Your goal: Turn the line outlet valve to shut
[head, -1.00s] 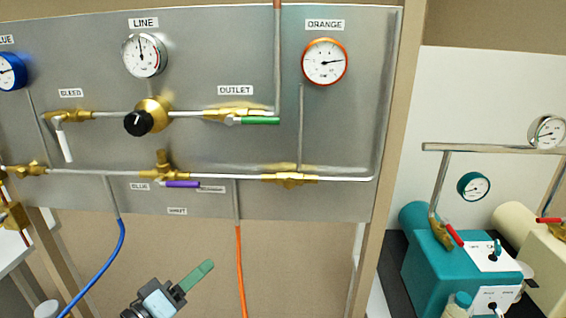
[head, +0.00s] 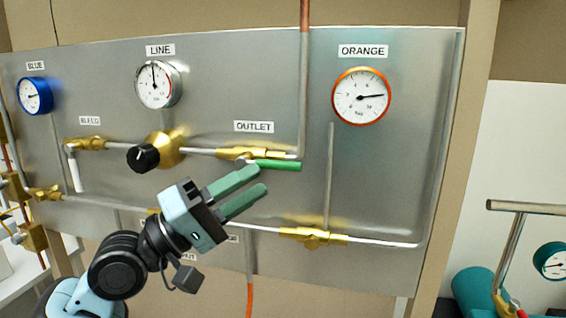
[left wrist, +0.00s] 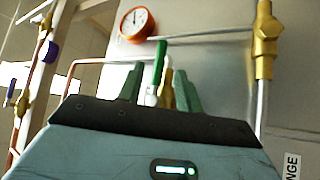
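The outlet valve (head: 238,153) is a brass body on the horizontal pipe under the OUTLET label. Its green lever handle (head: 278,165) points right, roughly along the pipe. My left gripper (head: 258,181) is open just below and left of the handle, its two green fingers pointing up and right toward it. In the left wrist view the green handle (left wrist: 160,62) shows between the spread fingers of the left gripper (left wrist: 160,84). I cannot tell whether a finger touches it. My right gripper is out of view.
The LINE gauge (head: 159,84), orange gauge (head: 361,96) and black regulator knob (head: 143,157) are on the steel panel (head: 400,190). The white bleed handle (head: 75,172) hangs down at left. A vertical pipe (head: 304,80) rises just right of the outlet valve. A lower brass fitting (head: 312,237) lies below the handle.

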